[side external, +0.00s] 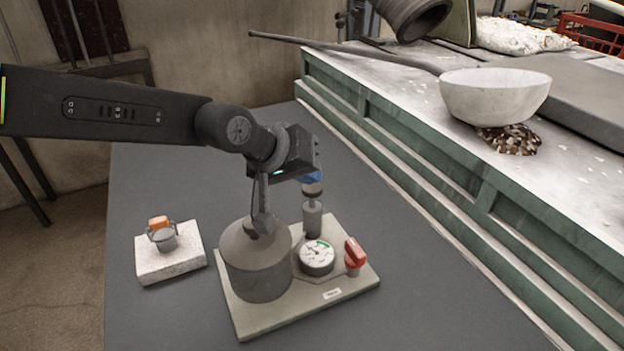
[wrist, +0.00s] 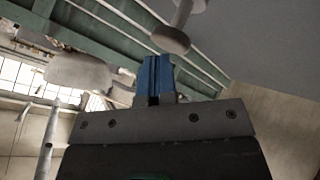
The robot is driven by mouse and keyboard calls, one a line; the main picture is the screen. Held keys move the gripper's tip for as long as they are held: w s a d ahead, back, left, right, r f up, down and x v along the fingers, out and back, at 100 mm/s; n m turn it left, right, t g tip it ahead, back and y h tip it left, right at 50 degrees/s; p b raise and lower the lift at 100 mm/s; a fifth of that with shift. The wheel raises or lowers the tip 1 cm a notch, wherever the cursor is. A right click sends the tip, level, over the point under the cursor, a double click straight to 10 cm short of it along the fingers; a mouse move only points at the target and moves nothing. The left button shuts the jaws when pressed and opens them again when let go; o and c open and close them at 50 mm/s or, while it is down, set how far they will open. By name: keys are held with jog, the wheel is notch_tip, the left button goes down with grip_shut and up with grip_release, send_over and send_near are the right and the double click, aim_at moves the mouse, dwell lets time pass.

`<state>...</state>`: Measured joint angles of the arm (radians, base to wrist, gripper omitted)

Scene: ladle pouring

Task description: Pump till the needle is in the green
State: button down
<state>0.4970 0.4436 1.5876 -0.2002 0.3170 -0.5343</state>
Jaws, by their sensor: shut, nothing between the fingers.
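A round white gauge (side external: 317,256) with a green band at its upper right sits on a beige base plate (side external: 331,305). Its needle is too small to read surely. Behind the gauge stands a grey hand pump (side external: 312,218) with a dark round knob (side external: 313,190) on a thin rod. The knob also shows in the wrist view (wrist: 170,40), just past my fingertips. My gripper (side external: 314,177) is shut and empty, its blue fingers (wrist: 155,77) right above the knob. I cannot tell whether they touch it. A grey tank (side external: 257,272) stands left of the gauge.
A red valve handle (side external: 354,252) stands right of the gauge. A pale block (side external: 170,262) with a small grey pot and orange piece lies left of the plate. A white bowl (side external: 494,96) and long ladle handle lie on the green-sided bench at right. The grey tabletop's front is clear.

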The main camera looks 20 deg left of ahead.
aim_at(307, 185)
jog(key=shift+a+f, duration=0.1)
jog(key=shift+f, duration=1.4)
dwell(0.8)
jog(key=shift+a+r, duration=0.1)
jog(key=shift+r, duration=2.4)
notch_tip(307, 185, up, 5)
jog(key=shift+r, duration=0.1)
